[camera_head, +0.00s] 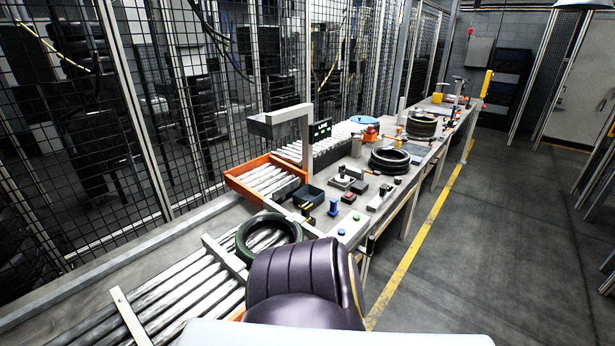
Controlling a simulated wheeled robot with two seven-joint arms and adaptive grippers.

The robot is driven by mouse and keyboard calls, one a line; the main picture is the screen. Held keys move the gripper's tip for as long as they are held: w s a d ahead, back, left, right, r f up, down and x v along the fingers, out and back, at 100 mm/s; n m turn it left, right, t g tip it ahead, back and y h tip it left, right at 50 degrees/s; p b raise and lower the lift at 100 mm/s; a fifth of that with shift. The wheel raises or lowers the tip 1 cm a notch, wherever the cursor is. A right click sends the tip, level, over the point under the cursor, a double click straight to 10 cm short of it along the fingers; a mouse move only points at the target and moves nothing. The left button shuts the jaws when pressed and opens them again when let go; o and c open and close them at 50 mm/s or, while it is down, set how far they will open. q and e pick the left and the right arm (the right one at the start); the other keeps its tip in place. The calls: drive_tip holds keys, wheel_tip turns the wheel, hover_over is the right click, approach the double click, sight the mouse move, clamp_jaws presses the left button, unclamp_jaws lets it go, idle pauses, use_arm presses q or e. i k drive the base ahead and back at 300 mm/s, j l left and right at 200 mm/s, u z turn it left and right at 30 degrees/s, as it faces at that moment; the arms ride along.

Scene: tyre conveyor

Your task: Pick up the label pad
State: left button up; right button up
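I cannot pick out the label pad with certainty among the small items on the workbench (423,160). Candidates in that cluster are a small pale piece on a dark base (344,181) and a small orange-and-black item (348,198). A dark open tray (308,196) stands to their left, and a blue-topped item (333,207) stands in front. Neither of my grippers is in view.
A green-edged tyre (268,237) lies on the roller conveyor (190,290). Stacked tyres (390,160) stand farther along the bench. Mesh fencing (150,100) runs behind; the floor (480,240) at right is clear.

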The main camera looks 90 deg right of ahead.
sight(333, 210)
drive_tip(key=z, duration=3.05)
drive_tip(key=i+l+z, duration=0.35)
drive_tip(key=i+l, duration=0.5)
drive_tip(key=l, duration=0.15)
